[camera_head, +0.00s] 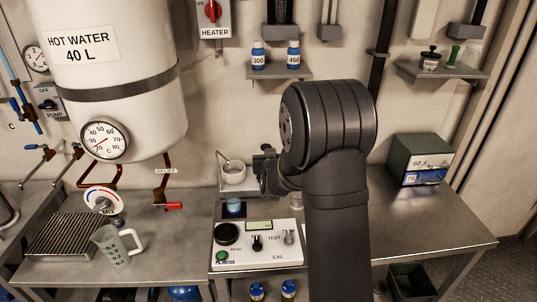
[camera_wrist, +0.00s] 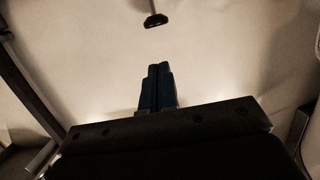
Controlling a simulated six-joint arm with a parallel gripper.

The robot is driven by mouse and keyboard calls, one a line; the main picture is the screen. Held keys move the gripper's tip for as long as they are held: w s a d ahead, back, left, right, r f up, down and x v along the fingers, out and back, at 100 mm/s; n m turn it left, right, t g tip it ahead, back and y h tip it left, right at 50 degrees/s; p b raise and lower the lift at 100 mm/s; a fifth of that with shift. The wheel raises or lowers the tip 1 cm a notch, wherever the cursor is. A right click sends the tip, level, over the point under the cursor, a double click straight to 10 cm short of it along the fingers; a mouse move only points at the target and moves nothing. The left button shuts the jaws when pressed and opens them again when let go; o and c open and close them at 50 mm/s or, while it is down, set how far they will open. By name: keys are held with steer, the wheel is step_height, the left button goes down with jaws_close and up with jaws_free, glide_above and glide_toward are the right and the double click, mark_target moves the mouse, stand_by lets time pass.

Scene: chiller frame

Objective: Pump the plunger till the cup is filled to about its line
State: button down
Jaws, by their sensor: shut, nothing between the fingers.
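My gripper (camera_head: 266,156) is shut and empty, with its dark fingers near the white pot on the middle of the bench. In the wrist view its blue fingertips (camera_wrist: 158,67) are pressed together. A dark round knob (camera_wrist: 155,20) on a thin grey rod shows just beyond the fingertips, apart from them; I cannot tell whether it is the plunger. A small cup with blue contents (camera_head: 234,207) stands below the white pot (camera_head: 233,174); its line and exact level are too small to read. My arm hides what lies directly behind it.
A white meter box (camera_head: 257,246) with knobs sits in front of the small cup. A clear jug (camera_head: 115,245) stands at left beside a drain grate (camera_head: 67,236), under the hot water tank (camera_head: 115,110). A drawer box (camera_head: 420,160) is at right.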

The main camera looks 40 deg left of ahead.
step_height(320, 180, up, 3)
steer(key=shift+w+r, duration=0.1)
steer(key=shift+r, duration=0.05)
glide_above(267, 146)
steer(key=f+v, duration=0.1)
steer(key=v, duration=0.3)
step_height(267, 146, down, 2)
steer(key=shift+w+a+f, duration=0.1)
steer(key=shift+a+f, duration=0.1)
steer(key=shift+f, duration=0.9)
steer(key=shift+w+a+f, duration=0.1)
steer(key=shift+a+f, duration=0.05)
steer(key=shift+f, duration=0.9)
